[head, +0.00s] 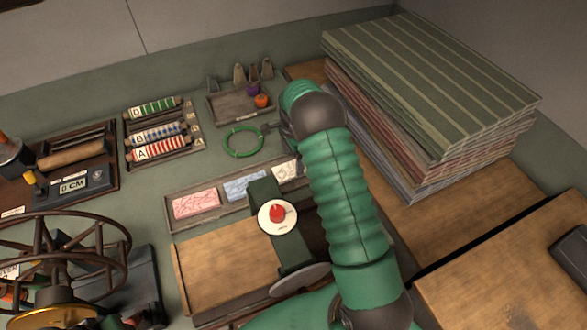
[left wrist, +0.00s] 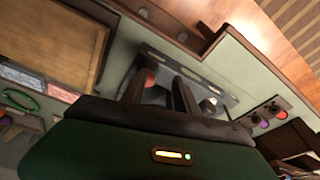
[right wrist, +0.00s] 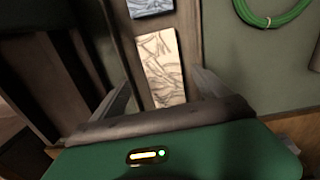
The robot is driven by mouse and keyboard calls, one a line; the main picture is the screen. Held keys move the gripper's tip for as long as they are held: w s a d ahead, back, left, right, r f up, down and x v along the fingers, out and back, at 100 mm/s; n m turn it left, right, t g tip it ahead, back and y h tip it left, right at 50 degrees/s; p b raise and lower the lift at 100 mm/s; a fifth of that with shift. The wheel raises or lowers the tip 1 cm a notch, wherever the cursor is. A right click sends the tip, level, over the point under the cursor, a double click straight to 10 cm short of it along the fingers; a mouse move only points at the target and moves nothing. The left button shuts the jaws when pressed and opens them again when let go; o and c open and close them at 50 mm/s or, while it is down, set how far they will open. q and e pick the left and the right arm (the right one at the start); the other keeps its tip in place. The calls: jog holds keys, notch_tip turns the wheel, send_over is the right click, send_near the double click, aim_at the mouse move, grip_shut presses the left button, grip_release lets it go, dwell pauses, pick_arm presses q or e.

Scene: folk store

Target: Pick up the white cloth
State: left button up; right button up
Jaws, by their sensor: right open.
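The white cloth (head: 286,171) is a small, pale, patterned rectangle at the right end of a shallow tray (head: 172,217), with my right arm covering part of that end in the head view. In the right wrist view the white cloth (right wrist: 162,68) lies ahead, between the lines of the two fingers. My right gripper (right wrist: 165,92) is open and empty; in the head view it (head: 273,130) shows partly, beyond the cloth. My left gripper (left wrist: 160,92) shows in the left wrist view with its fingers apart and nothing visibly held.
The tray also holds a blue cloth (head: 245,185) and a pink cloth (head: 196,204). A green ring (head: 243,141) lies left of my right gripper. A stack of striped folded fabric (head: 430,90) rises at right. A red-knobbed device (head: 277,213) stands in front of the tray.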

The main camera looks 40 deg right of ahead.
aim_at(294, 168)
jog(key=f, duration=0.1)
jog(key=d+f, duration=0.1)
jog(key=f, duration=0.1)
jog(key=f+p, duration=0.1)
jog(key=f, duration=0.1)
jog(key=shift+d+f, duration=0.1)
jog(key=shift+d, duration=0.25)
jog(key=shift+w+a+f, duration=0.1)
jog(key=shift+w+f, duration=0.05)
jog(key=shift+f, duration=0.05)
jog(key=shift+a, duration=0.2)
jog(key=shift+r, duration=0.1)
jog(key=shift+c, duration=1)
jog(key=shift+d, duration=0.1)
jog(key=c, duration=1.3)
